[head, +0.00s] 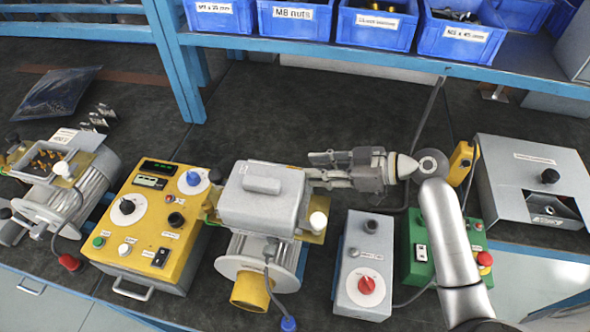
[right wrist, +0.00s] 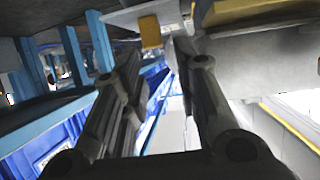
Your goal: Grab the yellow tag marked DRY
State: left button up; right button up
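A small yellow rectangular piece (right wrist: 150,32) hangs just ahead of my right gripper in the right wrist view. No lettering shows on it, so I cannot tell if it reads DRY. In the head view I cannot make it out. My right gripper (head: 320,169) is open, its two fingers pointing left, with the tips close to the right side of the grey blower housing (head: 262,192). In the right wrist view the open fingers (right wrist: 158,58) have an empty gap, with the yellow piece beyond the tips. My left gripper is not in view.
A yellow control box (head: 182,240) stands left of the housing. A grey box with a red knob (head: 350,255) and a green box (head: 418,235) stand to the right. Blue bins (head: 375,27) line the shelf behind. The dark bench (head: 275,110) behind the housing is clear.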

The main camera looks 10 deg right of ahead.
jog(key=p+x, duration=0.2)
jog(key=x, duration=0.1)
jog(key=shift+w, duration=0.3)
jog(key=shift+p+x, duration=0.45)
jog(key=shift+x, duration=0.65)
jog(key=shift+f, duration=0.35)
jog(key=c, duration=0.4)
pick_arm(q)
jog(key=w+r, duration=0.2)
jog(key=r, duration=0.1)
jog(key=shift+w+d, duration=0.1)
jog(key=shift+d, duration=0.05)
pick_arm(e)
grip_shut()
